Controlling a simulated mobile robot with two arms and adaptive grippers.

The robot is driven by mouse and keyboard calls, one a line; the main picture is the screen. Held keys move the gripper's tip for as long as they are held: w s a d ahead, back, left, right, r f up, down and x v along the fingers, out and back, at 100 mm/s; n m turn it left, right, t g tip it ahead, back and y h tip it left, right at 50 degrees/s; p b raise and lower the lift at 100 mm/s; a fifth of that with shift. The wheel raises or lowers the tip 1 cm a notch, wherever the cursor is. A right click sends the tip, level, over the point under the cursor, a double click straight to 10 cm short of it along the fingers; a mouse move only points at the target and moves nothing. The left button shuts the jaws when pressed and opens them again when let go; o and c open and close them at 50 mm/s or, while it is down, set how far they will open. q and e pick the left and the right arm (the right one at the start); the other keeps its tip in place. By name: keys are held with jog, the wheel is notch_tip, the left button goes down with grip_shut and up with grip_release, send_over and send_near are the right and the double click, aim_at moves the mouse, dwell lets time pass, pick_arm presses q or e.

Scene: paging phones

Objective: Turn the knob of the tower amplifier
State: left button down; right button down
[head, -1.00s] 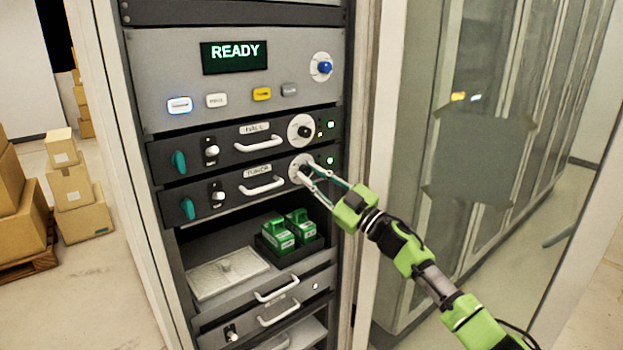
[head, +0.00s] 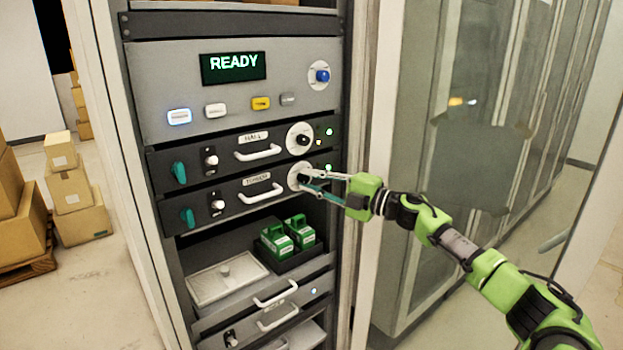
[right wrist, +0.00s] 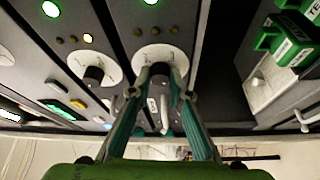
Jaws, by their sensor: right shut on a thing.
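The tower amplifier (head: 238,196) is the lower of two dark rack units with white handles; its small label is blurred. Its dark knob (head: 302,178) sits on a round white dial at the right end of its front. My right gripper (head: 306,181) reaches in from the right, with its fingers shut on this knob. In the right wrist view, the two fingertips (right wrist: 161,76) stand either side of the knob over the white dial and hide most of it, so its pointer cannot be read. My left gripper is not in view.
The hall amplifier (head: 225,158), with a similar knob (head: 302,140), is just above. A grey panel with a READY display (head: 233,66) tops the rack. Green blocks (head: 277,242) sit in an open bay below. A glass-doored cabinet (head: 480,170) stands right; boxes (head: 75,200) are left.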

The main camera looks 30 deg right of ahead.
jog(key=shift+r+n+g+p, duration=0.1)
jog(key=shift+n+g+p, duration=0.3)
jog(key=shift+n, duration=0.4)
jog(key=c, duration=1.9)
grip_release()
jog(key=shift+v, duration=6)
jog(key=shift+a, duration=0.15)
